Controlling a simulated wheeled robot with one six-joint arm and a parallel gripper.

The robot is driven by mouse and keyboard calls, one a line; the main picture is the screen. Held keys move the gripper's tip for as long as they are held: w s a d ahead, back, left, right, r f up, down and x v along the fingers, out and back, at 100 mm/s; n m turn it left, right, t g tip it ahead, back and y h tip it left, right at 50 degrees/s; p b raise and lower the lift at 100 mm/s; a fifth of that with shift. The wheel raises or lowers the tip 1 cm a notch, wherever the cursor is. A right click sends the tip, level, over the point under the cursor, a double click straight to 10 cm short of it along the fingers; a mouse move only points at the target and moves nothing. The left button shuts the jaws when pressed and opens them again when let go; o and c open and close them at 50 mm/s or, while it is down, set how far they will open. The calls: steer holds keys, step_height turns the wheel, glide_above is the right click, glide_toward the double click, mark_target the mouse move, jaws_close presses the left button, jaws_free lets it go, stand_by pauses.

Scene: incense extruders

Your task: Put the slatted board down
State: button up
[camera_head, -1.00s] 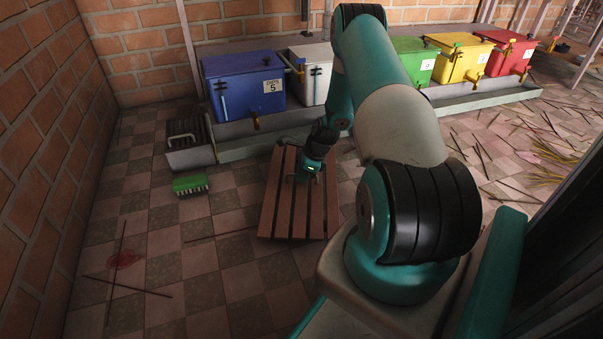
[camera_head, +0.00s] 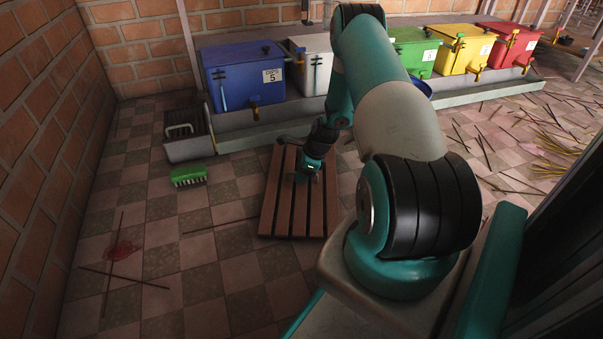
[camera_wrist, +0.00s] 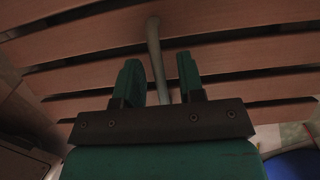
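The brown slatted board (camera_head: 283,205) looks flat, at or close to the tiled floor in front of the bins; I cannot tell whether it touches the floor. My gripper (camera_head: 304,176) is over its middle, pointing down. In the wrist view, the board's slats (camera_wrist: 240,57) run across the picture beneath my fingers. A thin grey handle bar (camera_wrist: 154,45) stands out from the board between the two green fingers (camera_wrist: 162,82). The fingers are apart, with a visible gap beside the bar, so my gripper looks open around it.
A blue bin (camera_head: 238,85), a white bin (camera_head: 315,75) and coloured bins stand on a low ledge (camera_head: 195,149) along the brick wall. A green brush (camera_head: 188,176) lies left of the board. Thin sticks (camera_head: 125,278) lie front left. Floor there is mostly clear.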

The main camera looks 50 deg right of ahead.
steer(key=p+v, duration=0.9)
steer(key=v, duration=0.3)
steer(key=w+a+r+n+g+y, duration=0.1)
steer(key=w+a+r+n, duration=0.2)
steer(key=a+r+n, duration=0.7)
steer(key=w+a+r+n, duration=0.3)
steer(key=a+r+n, duration=0.3)
steer(key=a+r, duration=0.7)
steer(key=s+a+r+n+g, duration=0.1)
steer(key=s+a+r+n, duration=0.25)
steer(key=a, duration=0.25)
steer(key=s+a+r+n, duration=0.3)
steer(key=a+r+n, duration=0.1)
steer(key=a, duration=0.2)
steer(key=s+a+r+n, duration=0.3)
steer(key=s+n, duration=0.3)
steer(key=s, duration=0.2)
steer(key=s+a+r+n+g, duration=0.1)
steer(key=s+a+r+n, duration=0.2)
steer(key=s+a+n, duration=0.3)
steer(key=shift+s+g+y, duration=0.3)
steer(key=shift+s, duration=0.85)
steer(key=shift+a+r, duration=0.1)
steer(key=shift+a, duration=0.05)
